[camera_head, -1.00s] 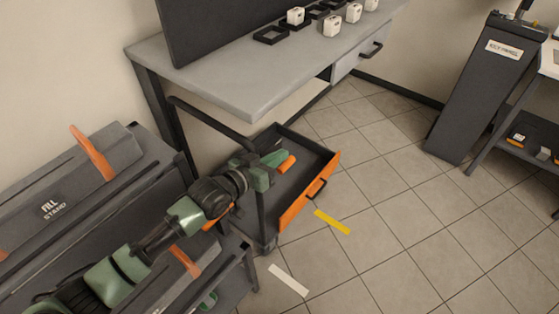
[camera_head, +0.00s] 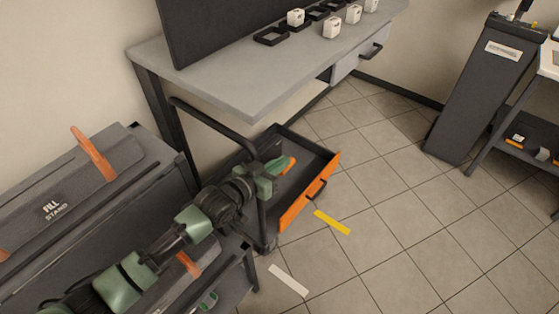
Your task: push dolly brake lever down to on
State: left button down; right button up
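The dolly (camera_head: 262,222) is a dark low cart with a tubular push handle (camera_head: 212,121), standing partly under the grey bench. Its dark tray (camera_head: 312,160) has an orange front panel (camera_head: 297,206) with a black grip. My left gripper (camera_head: 277,169) is over the tray's near-left part, just beyond the handle post. A small orange piece shows at its tip; I cannot tell whether it is the brake lever or whether they touch. The finger gap is too small to read. No brake lever can be made out for certain. My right gripper is not in view.
A grey bench (camera_head: 228,88) with white blocks and dark frames stands above the dolly. A dark leaning cabinet (camera_head: 470,95) is at right. Tiled floor (camera_head: 400,225) with yellow and white tape strips is open.

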pick_arm(q)
jog(key=shift+s+d+f, duration=0.1)
jog(key=shift+f, duration=0.05)
jog(key=shift+s+d+f+m+p, duration=0.2)
jog(key=shift+d+f+m+p, duration=0.1)
jog(key=shift+m+p, duration=0.25)
jog(key=shift+s+d+f+m+t+y, duration=0.2)
jog(key=shift+f+m+t+y, duration=0.1)
jog(key=shift+f+m+y, duration=0.3)
jog(key=f+m, duration=0.1)
jog(key=f+m+b, duration=0.1)
jog(key=f+m+t, duration=0.1)
jog(key=f+m, duration=0.1)
jog(key=shift+s+d+y, duration=0.15)
jog(key=shift+d+y, duration=0.15)
jog(key=shift+y, duration=0.1)
jog(key=shift+f+b, duration=0.1)
jog(key=shift+b, duration=0.2)
